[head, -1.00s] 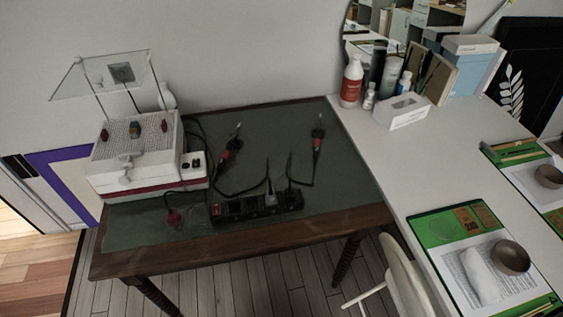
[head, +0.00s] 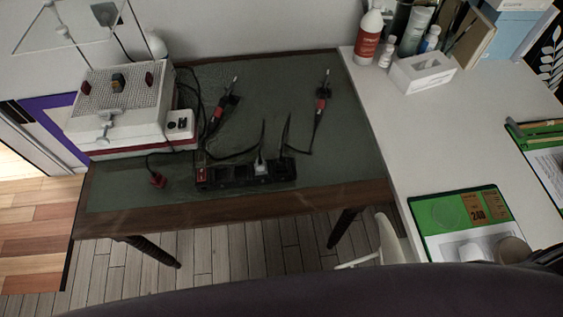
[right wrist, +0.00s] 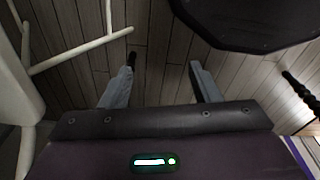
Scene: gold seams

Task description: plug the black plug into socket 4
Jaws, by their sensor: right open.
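A black power strip (head: 225,177) with a red switch at its left end lies near the front edge of the green-topped table. A white plug (head: 260,166) stands in its middle. A dark plug or cable end (head: 283,152) rises at its right part; I cannot tell whether it is seated. A red plug (head: 157,180) lies on the table left of the strip. Socket numbers are too small to read. My right gripper (right wrist: 162,70) is open and empty above the plank floor in the right wrist view, away from the strip. My left gripper is not in view.
A white machine (head: 118,110) with a clear raised shield stands at the table's left. Two red-handled tools (head: 217,115) (head: 321,100) with cables lie behind the strip. A white chair (head: 388,240) stands by the white desk (head: 440,130) on the right.

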